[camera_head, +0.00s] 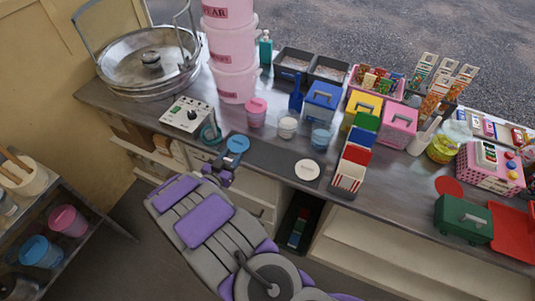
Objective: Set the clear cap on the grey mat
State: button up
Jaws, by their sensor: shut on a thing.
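My gripper (226,172) is at the left end of the dark grey mat (268,155), near the counter's front edge. It is shut, and a round blue cap (238,144) shows right at its tips. The blue cap looks to be held there over the mat's left end; whether it touches the mat is hard to tell. A pale, cream-white round cap (307,170) lies flat on the mat's right part, apart from my gripper. No plainly see-through cap can be made out.
Behind the mat stand a pink jar (256,113), a white jar (287,128) and a blue jar (321,138). A striped box (350,168) stands right of the mat. A control box (188,115) and a teal ring (210,135) are on the left.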

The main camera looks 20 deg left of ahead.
jog(key=b, duration=0.2)
send_over(273, 154)
jog(key=s+a, duration=0.2)
jog(key=s, duration=0.2)
jog(key=shift+a, duration=0.1)
jog(key=w, duration=0.2)
jog(key=w+d+f, duration=0.1)
jog(key=shift+w+b, duration=0.35)
jog(key=shift+b, duration=0.05)
jog(key=shift+w+f, duration=0.1)
jog(key=shift+w, duration=0.15)
jog(key=shift+w+d+f, duration=0.1)
jog(key=shift+d+f, duration=0.15)
jog(key=shift+f, duration=0.05)
jog(key=shift+d+f+b, duration=0.35)
jog(key=shift+f, duration=0.3)
jog(key=shift+d+f+b, duration=0.3)
jog(key=shift+f, duration=0.3)
jog(key=shift+a, duration=0.3)
jog(key=o, duration=1)
jog(key=shift+a+f, duration=0.1)
jog(key=shift+a, duration=0.3)
jog(key=shift+o, duration=1.2)
jog(key=shift+d, duration=0.45)
jog(key=s+a+r+p, duration=0.1)
jog(key=s+r+p, duration=0.1)
jog(key=s, duration=1)
